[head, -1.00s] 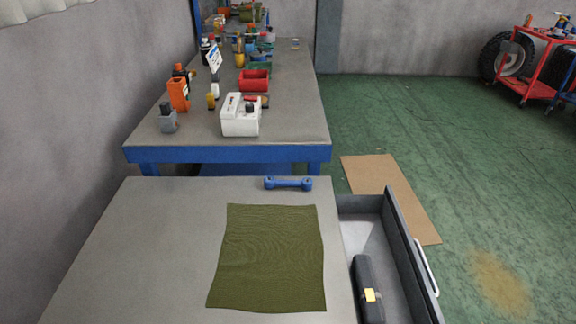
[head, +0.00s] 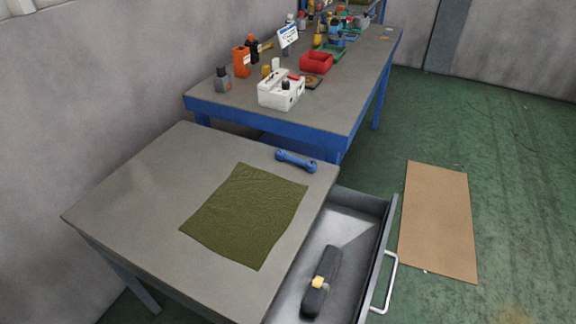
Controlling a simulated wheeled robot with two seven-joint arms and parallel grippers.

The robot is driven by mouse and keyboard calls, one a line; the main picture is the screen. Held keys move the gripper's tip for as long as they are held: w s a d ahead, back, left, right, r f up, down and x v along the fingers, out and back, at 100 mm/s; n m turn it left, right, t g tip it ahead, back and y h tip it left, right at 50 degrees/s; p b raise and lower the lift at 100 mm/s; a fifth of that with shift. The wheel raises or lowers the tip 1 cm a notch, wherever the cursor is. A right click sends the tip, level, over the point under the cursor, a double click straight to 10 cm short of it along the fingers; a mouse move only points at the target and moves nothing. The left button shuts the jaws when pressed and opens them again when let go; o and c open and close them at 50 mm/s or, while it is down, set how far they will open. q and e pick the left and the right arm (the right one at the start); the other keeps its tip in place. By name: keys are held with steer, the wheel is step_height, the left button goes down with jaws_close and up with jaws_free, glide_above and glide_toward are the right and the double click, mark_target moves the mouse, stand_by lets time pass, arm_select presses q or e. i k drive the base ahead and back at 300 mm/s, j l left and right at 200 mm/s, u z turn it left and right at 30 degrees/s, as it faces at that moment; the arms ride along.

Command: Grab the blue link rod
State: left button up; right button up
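The blue link rod (head: 296,161) lies flat near the far right corner of the grey table (head: 150,185). It is a short bar with a rounded knob at each end. It lies just beyond the far edge of a green cloth (head: 245,215) and apart from it. Nothing covers it. Neither of my grippers shows in the head view.
An open drawer (head: 385,255) juts out at the table's right, with a black case with a yellow latch (head: 322,282) inside. Behind stands a blue-edged workbench (head: 240,113) with a white caddy (head: 280,90) and a red bin (head: 316,62). Cardboard (head: 437,220) lies on the floor.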

mark_target(311, 166)
steer(key=i+l+u, duration=0.15)
steer(key=l+u, duration=0.25)
steer(key=l, duration=0.15)
steer(key=l+u, duration=0.35)
steer(key=l, duration=0.25)
steer(key=l+u, duration=0.4)
steer(key=l, duration=0.2)
steer(key=k+l+u, duration=0.1)
steer(key=l+u, duration=0.25)
steer(key=l, duration=0.2)
